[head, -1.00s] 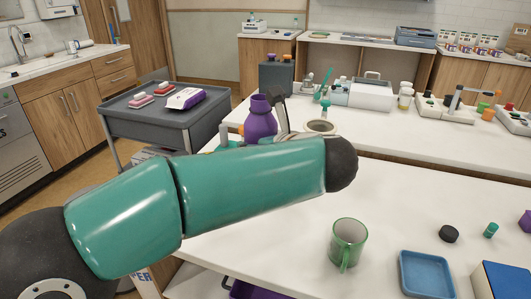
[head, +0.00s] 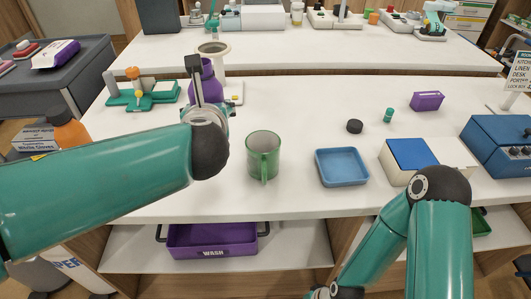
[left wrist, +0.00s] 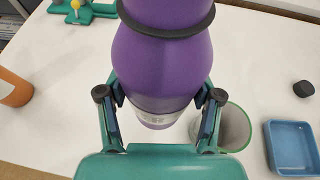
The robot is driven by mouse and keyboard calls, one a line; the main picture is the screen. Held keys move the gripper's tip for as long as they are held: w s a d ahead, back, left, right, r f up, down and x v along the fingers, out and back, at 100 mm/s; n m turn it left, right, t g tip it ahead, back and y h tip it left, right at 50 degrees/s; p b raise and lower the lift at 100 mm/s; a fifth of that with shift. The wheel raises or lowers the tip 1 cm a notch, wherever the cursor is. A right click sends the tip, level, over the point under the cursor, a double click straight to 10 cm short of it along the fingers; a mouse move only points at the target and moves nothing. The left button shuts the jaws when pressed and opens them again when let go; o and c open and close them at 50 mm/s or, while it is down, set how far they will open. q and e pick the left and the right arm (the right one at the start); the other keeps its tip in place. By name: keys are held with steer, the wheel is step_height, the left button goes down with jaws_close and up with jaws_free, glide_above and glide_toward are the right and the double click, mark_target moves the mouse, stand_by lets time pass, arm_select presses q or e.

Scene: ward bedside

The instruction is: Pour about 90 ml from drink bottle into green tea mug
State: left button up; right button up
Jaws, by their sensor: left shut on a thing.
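The purple drink bottle (head: 207,72) is held roughly upright in my left gripper, left of and behind the mug. In the left wrist view the bottle (left wrist: 163,55) fills the middle, with a dark ring around it. My left gripper (left wrist: 162,98) is shut on it, one finger on each side. In the head view my arm partly hides the bottle, and its mouth is not clear. The green tea mug (head: 263,155) stands upright on the white table, its handle toward me; it also shows in the left wrist view (left wrist: 235,130). My right gripper is out of view.
Right of the mug are a blue tray (head: 342,167), a black round cap-like piece (head: 355,126), a small green vial (head: 389,115) and a blue-and-white box (head: 410,155). A green stand (head: 145,95) and white canister (head: 212,55) are at the back left.

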arm_select(q)
steer(key=shift+m+h, duration=0.8)
steer(key=shift+h, duration=0.1)
steer(key=s+f+b, duration=0.1)
steer(key=f, duration=0.1)
steer(key=s+f+b, duration=0.1)
steer(key=f+b, duration=0.1)
steer(key=s+f+b, duration=0.1)
steer(key=f+b, duration=0.1)
steer(key=f, duration=0.1)
steer(key=shift+s+d+f, duration=0.1)
steer(key=shift+s, duration=0.15)
steer(key=shift+s+f+b, duration=0.15)
steer(key=shift+f+b, duration=0.1)
steer(key=shift+b, duration=0.45)
